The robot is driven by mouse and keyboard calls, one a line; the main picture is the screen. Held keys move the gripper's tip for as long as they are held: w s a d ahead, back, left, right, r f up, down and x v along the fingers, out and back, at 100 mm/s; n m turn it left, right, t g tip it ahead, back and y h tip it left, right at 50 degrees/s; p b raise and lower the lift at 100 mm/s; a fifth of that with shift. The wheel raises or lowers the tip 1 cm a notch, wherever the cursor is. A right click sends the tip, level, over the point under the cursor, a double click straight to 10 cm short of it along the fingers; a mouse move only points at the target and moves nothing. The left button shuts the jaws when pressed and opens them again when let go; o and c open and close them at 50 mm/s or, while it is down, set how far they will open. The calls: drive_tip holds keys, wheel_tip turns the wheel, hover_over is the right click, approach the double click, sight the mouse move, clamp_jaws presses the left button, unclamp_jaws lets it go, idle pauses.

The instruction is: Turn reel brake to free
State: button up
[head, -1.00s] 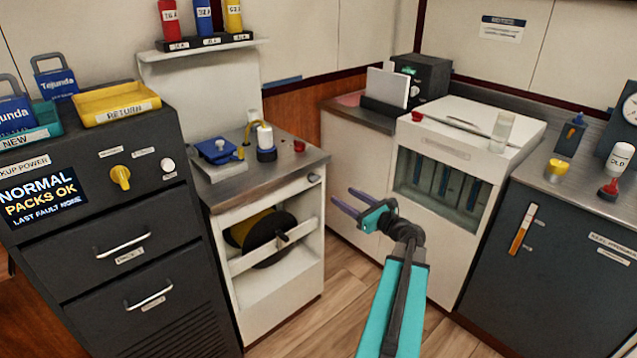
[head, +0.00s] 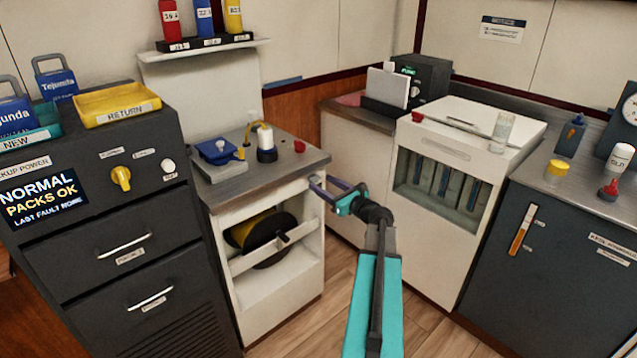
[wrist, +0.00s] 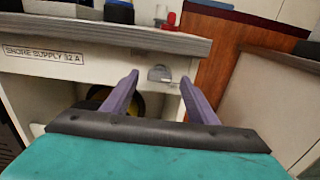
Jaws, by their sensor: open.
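A small grey half-round fitting with a pale lever, which looks like the reel brake (wrist: 159,73), is on the white cabinet's front just under the counter edge. In the wrist view it shows between and beyond my fingertips; its lever points right. My gripper (wrist: 159,78) is open and empty, and I cannot tell if it touches the brake. In the head view my gripper (head: 320,182) is at the cabinet's upper right front corner, and its fingers cover the brake. The black and yellow reel (head: 262,238) sits inside the open cabinet below.
The white reel cabinet (head: 312,265) has a crossbar in front of the reel. Its counter (head: 285,163) overhangs just above my fingers and carries a blue device (head: 218,150) and a red cup (head: 299,146). Open floor (head: 330,300) lies in front.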

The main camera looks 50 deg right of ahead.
sight(314, 179)
drive_tip(key=shift+w+d, duration=0.1)
drive_tip(key=shift+w, duration=1.35)
drive_tip(key=shift+c, duration=0.3)
drive_tip(key=c, duration=1)
